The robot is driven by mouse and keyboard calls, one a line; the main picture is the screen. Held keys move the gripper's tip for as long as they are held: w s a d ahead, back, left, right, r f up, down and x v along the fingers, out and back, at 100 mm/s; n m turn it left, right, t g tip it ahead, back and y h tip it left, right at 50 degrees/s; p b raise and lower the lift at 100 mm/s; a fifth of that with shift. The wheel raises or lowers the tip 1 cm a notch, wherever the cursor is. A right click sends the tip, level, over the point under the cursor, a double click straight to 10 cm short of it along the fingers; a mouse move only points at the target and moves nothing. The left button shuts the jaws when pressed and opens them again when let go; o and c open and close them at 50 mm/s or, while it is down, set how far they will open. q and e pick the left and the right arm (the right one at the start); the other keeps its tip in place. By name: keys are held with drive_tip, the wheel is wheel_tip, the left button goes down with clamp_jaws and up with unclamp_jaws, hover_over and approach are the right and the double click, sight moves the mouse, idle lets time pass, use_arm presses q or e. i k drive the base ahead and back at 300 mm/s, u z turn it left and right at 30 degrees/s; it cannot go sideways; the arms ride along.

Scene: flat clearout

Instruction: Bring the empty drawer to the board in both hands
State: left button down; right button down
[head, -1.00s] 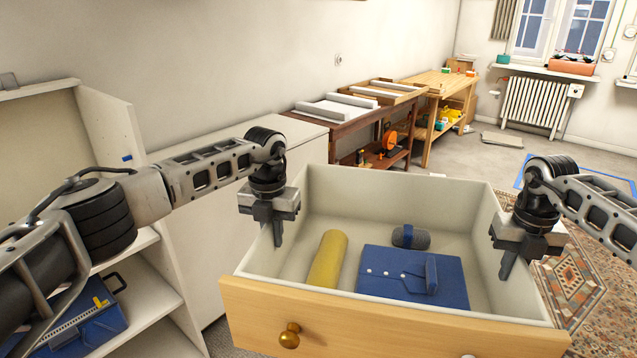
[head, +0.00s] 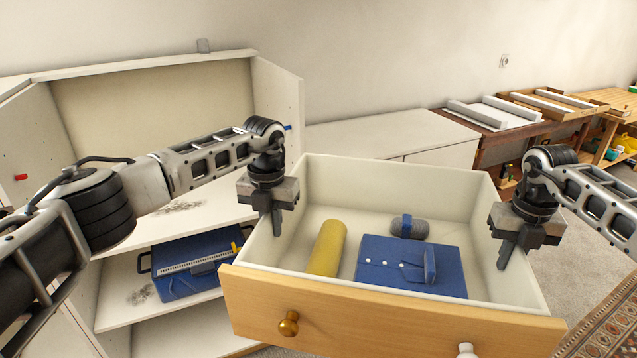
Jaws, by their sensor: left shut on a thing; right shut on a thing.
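The drawer (head: 390,313) has a pale wooden front, cream walls, a brass knob (head: 289,323) and a white knob (head: 466,350). I hold it up in front of me. It is not empty: a yellow roll (head: 327,248), a blue folded case with snaps (head: 411,267) and a dark grey roll (head: 409,227) lie inside. My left gripper (head: 276,222) is shut on the drawer's left side wall. My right gripper (head: 505,253) is shut on its right side wall. I cannot identify the board in this view.
An open white cabinet (head: 150,65) stands at the left, with a blue toolbox (head: 195,262) on a shelf. A low white cabinet (head: 395,134) stands behind the drawer. A brown table (head: 520,132) and wooden bench (head: 610,98) line the wall. Grey floor shows at right.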

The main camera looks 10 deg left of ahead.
sight(182, 202)
drive_tip(key=u, duration=1.25)
drive_tip(key=i, duration=1.65)
